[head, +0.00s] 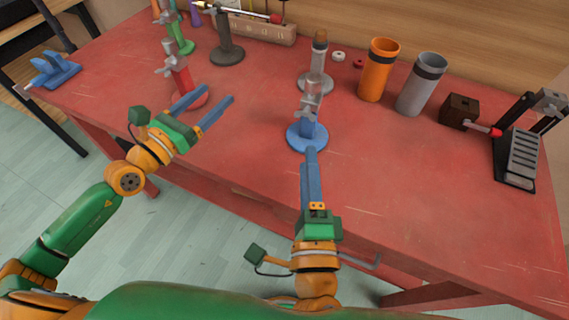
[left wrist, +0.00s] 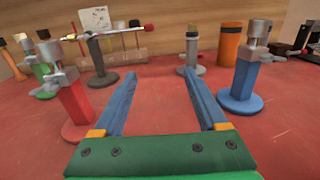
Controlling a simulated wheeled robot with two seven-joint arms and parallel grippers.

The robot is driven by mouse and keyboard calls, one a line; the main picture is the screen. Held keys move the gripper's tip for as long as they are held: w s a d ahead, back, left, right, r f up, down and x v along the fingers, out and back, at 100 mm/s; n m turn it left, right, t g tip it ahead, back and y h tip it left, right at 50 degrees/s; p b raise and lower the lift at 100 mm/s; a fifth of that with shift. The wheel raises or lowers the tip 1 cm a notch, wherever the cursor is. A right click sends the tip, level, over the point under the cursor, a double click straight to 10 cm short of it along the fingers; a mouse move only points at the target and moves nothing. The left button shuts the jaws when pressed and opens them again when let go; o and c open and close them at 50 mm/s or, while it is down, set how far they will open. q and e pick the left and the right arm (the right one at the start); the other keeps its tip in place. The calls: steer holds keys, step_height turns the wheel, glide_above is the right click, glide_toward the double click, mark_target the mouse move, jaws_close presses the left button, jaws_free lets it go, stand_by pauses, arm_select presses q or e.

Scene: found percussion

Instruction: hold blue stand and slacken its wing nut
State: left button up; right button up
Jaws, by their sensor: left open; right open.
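The blue stand (head: 306,138) stands upright on the red table, with a round base and a short post. A grey metal clamp head with its wing nut (head: 311,101) sits on top. In the left wrist view the blue stand (left wrist: 243,84) is right of the fingers. My left gripper (head: 218,95) is open and empty over the table, left of the blue stand and beside the red stand (head: 181,86). My right gripper (head: 311,157) is in front of the blue stand, its fingertips overlapping the base's near edge in the picture. Contact cannot be told.
A grey stand (head: 315,78) is just behind the blue one. Orange (head: 377,72) and grey (head: 421,85) cylinders are to its right. A dark wooden block (head: 460,109) and a slotted black device (head: 517,160) are further right. The table's front right is clear.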

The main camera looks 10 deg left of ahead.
arm_select(q)
steer(key=s+d+f+t, duration=0.2)
steer(key=s+d, duration=0.2)
steer(key=d, duration=0.7)
steer(key=n+y, duration=0.3)
steer(key=y, duration=0.1)
glide_toward(307, 131)
steer(key=shift+a+r+g, duration=0.15)
steer(key=shift+r+g, duration=0.25)
steer(key=shift+r, duration=0.1)
steer(key=shift+m, duration=0.3)
steer(key=x, duration=1)
steer(key=shift+w+f, duration=0.1)
steer(key=shift+w, duration=0.25)
steer(key=shift+w+d, duration=0.2)
steer(key=shift+w, duration=0.3)
jaws_close()
